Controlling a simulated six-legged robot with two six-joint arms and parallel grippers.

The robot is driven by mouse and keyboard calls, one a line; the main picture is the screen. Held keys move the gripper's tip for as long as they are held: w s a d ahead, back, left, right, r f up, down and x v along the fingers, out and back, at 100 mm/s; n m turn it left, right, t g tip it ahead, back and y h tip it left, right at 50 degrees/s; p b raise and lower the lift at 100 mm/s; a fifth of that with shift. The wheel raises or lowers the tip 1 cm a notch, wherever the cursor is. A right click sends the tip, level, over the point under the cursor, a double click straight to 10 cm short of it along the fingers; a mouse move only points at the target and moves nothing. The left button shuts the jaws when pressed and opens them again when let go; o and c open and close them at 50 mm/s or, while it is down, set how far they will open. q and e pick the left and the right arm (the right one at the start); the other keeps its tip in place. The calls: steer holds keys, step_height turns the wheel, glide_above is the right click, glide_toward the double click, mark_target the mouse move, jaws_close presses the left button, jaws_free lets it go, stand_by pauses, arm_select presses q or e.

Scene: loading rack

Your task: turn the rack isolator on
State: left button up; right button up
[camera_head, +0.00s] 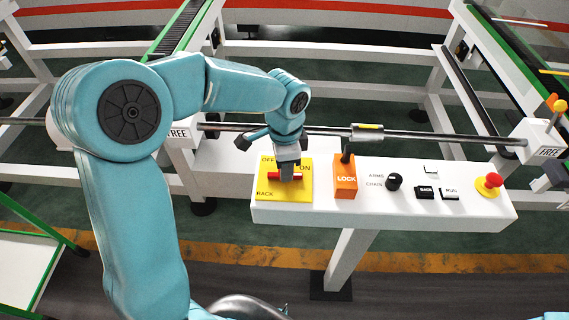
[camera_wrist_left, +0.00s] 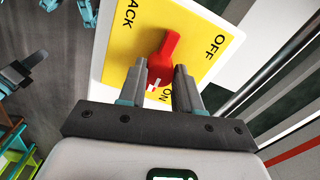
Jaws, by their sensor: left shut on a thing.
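The rack isolator is a yellow plate (camera_head: 265,192) marked OFF, ON and RACK, at the left end of the white panel in the head view. Its red handle (camera_head: 298,177) lies roughly crosswise there. My left gripper (camera_head: 287,172) reaches down over the plate and hides the handle's middle. In the left wrist view my gripper's fingers (camera_wrist_left: 161,90) are shut on the lower end of the red handle (camera_wrist_left: 172,43), one on each side. The white-marked end of the handle lies close to the ON label; OFF is off to the right. I cannot make out my right gripper.
On the same white panel (camera_head: 400,215) are an orange LOCK block (camera_head: 345,188) with a dark lever, a black knob (camera_head: 394,182), BACK and RUN buttons, and a red mushroom button (camera_head: 494,180). A grey rail (camera_head: 460,140) runs behind the panel.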

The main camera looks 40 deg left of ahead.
stand_by(0.4)
arm_select(q)
steer(key=o, duration=1)
steer(key=shift+w+d, duration=0.1)
steer(key=shift+w, duration=0.05)
steer(key=shift+o, duration=0.2)
steer(key=shift+r, duration=0.3)
step_height(320, 180, up, 16)
steer(key=shift+f, duration=0.15)
